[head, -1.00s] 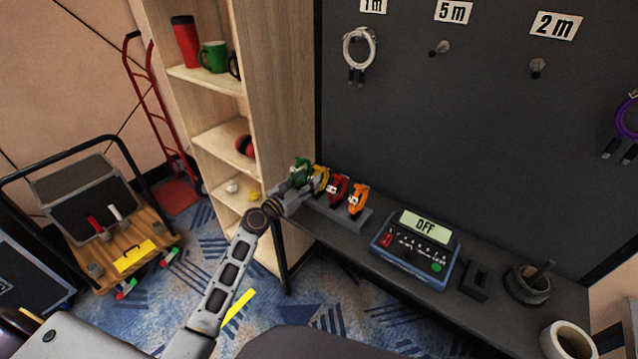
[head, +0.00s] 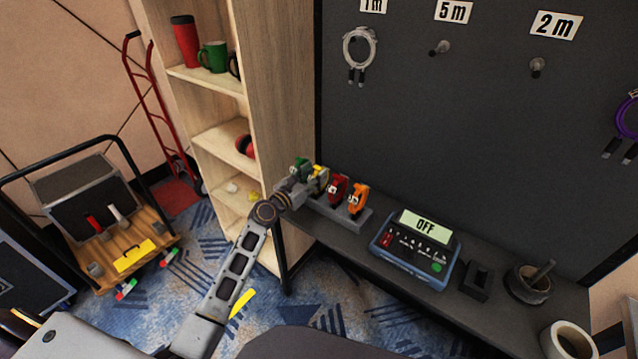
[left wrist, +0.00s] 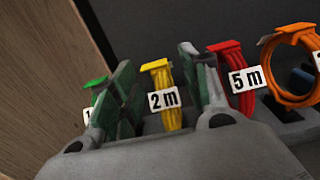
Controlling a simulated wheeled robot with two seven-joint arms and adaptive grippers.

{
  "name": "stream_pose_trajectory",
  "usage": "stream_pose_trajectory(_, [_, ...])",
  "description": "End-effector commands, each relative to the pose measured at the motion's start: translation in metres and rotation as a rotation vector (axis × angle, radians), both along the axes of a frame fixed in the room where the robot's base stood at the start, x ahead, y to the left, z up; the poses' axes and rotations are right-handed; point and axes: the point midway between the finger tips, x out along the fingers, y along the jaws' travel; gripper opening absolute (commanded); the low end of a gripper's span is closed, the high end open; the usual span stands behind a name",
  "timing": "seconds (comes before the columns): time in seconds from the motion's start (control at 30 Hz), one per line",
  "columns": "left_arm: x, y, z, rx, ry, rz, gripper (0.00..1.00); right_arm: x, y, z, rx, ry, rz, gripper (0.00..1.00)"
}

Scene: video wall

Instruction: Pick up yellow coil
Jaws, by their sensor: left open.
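The yellow coil (head: 320,178) stands in a grey rack on the dark counter, with a "2 m" tag. In the left wrist view the yellow coil (left wrist: 172,98) shows between the two green-padded fingers of my left gripper (left wrist: 165,95), with a gap on each side. My left gripper (head: 303,183) is open at the left end of the rack, partly covering the coil in the head view. The green coil (head: 299,168) is left of the yellow one; the red coil (head: 338,189) and orange coil (head: 357,200) are to its right. My right gripper is out of view.
A wooden shelf (head: 285,90) stands close left of the rack. A blue device (head: 415,250) reading "OFF" sits right of the rack, with a black holder (head: 477,282) beyond it. The dark wall panel (head: 440,120) rises behind the counter.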

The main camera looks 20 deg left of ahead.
Motion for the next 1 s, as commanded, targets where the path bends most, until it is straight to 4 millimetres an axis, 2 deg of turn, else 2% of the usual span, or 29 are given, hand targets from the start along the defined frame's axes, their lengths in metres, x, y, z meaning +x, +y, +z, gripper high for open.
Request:
stream_pose_trajectory(0.4, [0.027,-0.010,0.001,-0.001,-0.001,0.000,0.46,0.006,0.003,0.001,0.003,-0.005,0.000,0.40])
stream_pose_trajectory(0.93, [0.029,-0.011,0.001,-0.001,0.000,0.000,0.46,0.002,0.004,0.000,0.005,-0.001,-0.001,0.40])
stream_pose_trajectory(1.0, [0.029,-0.011,0.001,-0.001,0.000,0.000,0.39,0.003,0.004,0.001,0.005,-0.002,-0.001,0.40])
